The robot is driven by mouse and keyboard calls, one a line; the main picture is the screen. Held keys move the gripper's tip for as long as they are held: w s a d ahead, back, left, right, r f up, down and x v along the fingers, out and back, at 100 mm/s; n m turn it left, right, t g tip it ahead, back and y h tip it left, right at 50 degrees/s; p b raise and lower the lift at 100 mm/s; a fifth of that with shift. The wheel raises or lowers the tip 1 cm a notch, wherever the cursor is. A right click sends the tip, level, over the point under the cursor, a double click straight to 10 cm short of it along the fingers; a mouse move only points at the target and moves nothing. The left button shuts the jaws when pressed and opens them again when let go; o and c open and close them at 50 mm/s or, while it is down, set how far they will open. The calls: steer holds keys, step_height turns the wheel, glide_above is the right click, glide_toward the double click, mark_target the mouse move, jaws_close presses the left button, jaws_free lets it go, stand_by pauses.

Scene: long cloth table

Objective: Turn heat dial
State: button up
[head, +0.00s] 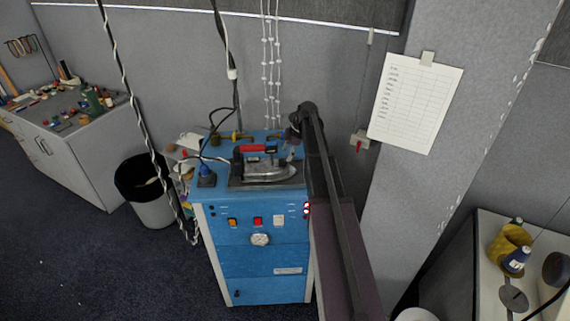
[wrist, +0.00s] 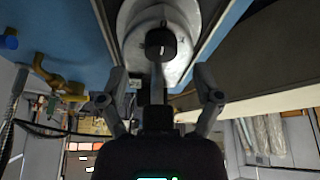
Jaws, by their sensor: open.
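A metal iron with a red handle (head: 262,149) rests on a dark plate on top of a blue cabinet (head: 262,262). In the wrist view, a round black knob (wrist: 160,42), perhaps the heat dial, sits on a pale grey metal body. My gripper (wrist: 160,80) is open, with its two fingers spread on either side below the knob; I see no contact. In the head view my gripper (head: 293,148) is small and dark, over the right end of the iron. The knob cannot be made out there.
The cabinet front has orange and red switches (head: 257,221) and a round white gauge or dial (head: 260,239). A black cable runs by the iron's left side. Brass fittings (wrist: 55,80) are near the cabinet's edge. A bin (head: 150,190) stands left; a grey pillar (head: 430,180) stands right.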

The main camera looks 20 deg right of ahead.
mark_target(284, 160)
steer(key=shift+b+x, duration=1.2)
steer(key=shift+x, duration=0.4)
steer(key=c, duration=1.1)
steer(key=shift+d, duration=0.2)
steer(key=shift+c, duration=0.2)
steer(key=shift+a, duration=0.15)
